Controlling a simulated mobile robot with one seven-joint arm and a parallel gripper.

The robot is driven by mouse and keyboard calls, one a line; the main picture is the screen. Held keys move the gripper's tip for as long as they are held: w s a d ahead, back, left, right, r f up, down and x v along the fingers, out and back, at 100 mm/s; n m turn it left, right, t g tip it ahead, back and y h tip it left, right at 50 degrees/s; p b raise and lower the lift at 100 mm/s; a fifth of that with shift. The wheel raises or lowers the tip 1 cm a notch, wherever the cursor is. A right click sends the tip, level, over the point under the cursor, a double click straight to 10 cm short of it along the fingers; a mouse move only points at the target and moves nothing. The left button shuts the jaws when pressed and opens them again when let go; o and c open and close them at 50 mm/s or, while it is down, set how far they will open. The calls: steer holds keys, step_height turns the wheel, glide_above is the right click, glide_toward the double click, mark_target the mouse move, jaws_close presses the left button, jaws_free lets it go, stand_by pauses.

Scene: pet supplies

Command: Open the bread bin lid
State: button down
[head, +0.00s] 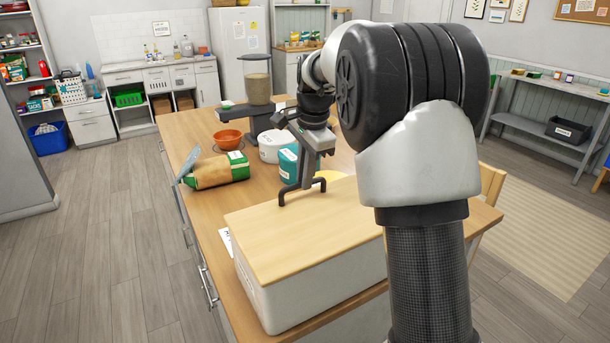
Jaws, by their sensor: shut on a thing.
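The bread bin (309,293) is a large pale box near the front of the wooden table. Its light wood lid (290,235) lies flat on top and looks closed. A dark bar handle (302,190) stands at the lid's far edge. My gripper (307,185) points down at this handle and is shut on it. My arm hides the right end of the bin and lid.
Behind the bin stand a teal tub (288,165), a white tub (272,147) and an orange bowl (228,139). A green and brown bag (220,171) lies to the left. A feeder with a clear container (257,88) stands farther back.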

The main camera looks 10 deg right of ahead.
steer(key=shift+r, duration=0.1)
steer(key=shift+s+d+r+t+b, duration=0.15)
steer(key=shift+s+r+t+b, duration=0.25)
steer(key=shift+b, duration=0.6)
steer(key=s+d+r+t+y+b, duration=0.2)
steer(key=s+r+t+b, duration=0.2)
steer(key=s+r+b, duration=0.3)
steer(key=s+d+r+t+y+b, duration=0.1)
steer(key=s+d+r+t+b, duration=0.25)
steer(key=s+b, duration=0.45)
steer(key=s+d+b, duration=0.1)
steer(key=s, duration=0.6)
steer(key=shift+d+t+b, duration=0.3)
steer(key=shift+t+b, duration=0.05)
steer(key=shift+s, duration=0.1)
steer(key=c, duration=1.8)
jaws_free()
steer(key=shift+w+f, duration=0.1)
steer(key=shift+w, duration=0.1)
steer(key=shift+o, duration=0.2)
